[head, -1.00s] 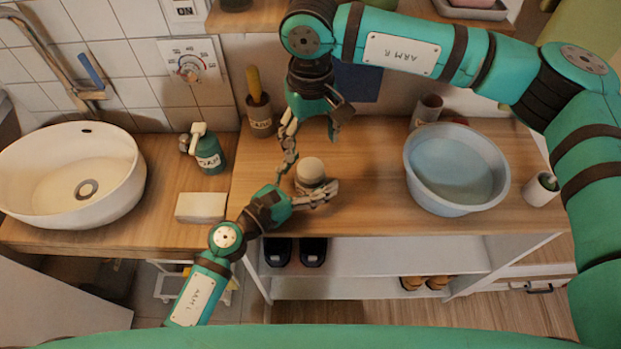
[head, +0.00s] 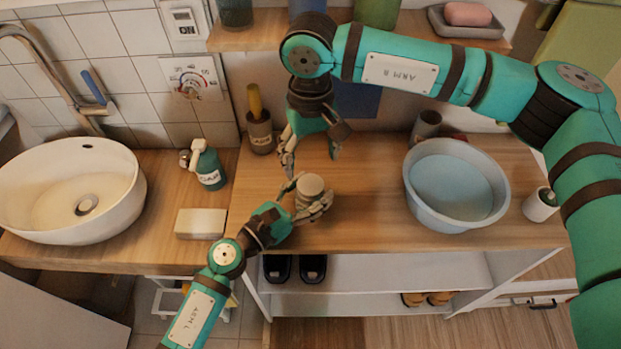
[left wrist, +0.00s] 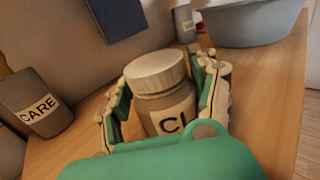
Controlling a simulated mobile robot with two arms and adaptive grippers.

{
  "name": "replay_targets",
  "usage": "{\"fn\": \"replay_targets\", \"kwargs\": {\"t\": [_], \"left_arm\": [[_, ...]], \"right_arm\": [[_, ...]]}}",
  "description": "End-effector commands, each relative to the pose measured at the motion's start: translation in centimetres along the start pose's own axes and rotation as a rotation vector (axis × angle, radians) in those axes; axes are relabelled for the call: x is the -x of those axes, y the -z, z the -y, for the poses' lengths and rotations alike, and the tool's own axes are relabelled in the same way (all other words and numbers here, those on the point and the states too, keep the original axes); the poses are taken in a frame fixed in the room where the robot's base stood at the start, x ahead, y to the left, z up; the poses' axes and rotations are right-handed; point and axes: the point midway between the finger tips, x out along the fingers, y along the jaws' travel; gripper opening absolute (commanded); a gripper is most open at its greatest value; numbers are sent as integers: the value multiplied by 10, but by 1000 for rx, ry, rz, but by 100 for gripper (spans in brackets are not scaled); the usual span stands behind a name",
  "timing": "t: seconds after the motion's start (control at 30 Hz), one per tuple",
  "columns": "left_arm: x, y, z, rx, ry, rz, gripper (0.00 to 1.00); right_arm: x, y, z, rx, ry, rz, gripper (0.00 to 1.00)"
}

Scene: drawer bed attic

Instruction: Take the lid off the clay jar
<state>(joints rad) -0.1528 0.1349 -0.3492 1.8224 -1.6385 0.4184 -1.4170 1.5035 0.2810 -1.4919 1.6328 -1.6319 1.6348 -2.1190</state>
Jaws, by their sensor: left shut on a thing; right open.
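The clay jar (left wrist: 165,110) has a brown-grey body with a partly hidden "CL" label. Its pale round lid (left wrist: 156,69) sits on top. In the head view the lid (head: 310,184) shows on the jar, which stands on the wooden counter. My left gripper (head: 312,207) is shut around the jar's body from the front; its fingers show on both sides of the jar in the left wrist view (left wrist: 164,108). My right gripper (head: 311,152) is open and empty, pointing down above and behind the jar, apart from the lid.
A blue-grey basin (head: 455,185) stands to the right. A "CARE" cup (left wrist: 35,102) is to the left; a green bottle (head: 206,165), white block (head: 201,223) and sink (head: 70,190) lie farther left. A shelf (head: 365,35) hangs above. Counter between jar and basin is clear.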

Motion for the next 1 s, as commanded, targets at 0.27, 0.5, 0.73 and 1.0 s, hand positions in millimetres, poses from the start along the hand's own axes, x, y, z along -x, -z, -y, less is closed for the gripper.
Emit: {"fn": "replay_targets", "kwargs": {"t": [0.27, 0.5, 0.73, 1.0], "left_arm": [[0, 0, 0, -1, 0, -1, 0], [0, 0, 0, -1, 0, -1, 0], [0, 0, 0, -1, 0, -1, 0], [0, 1, 0, -1, 0, -1, 0]], "right_arm": [[0, 0, 0, -537, 0, 1, 71], [0, 0, 1, -1133, 1, 1, 71], [0, 0, 0, -1703, 0, 1, 71], [0, 0, 0, -2371, 0, 2, 71]]}}
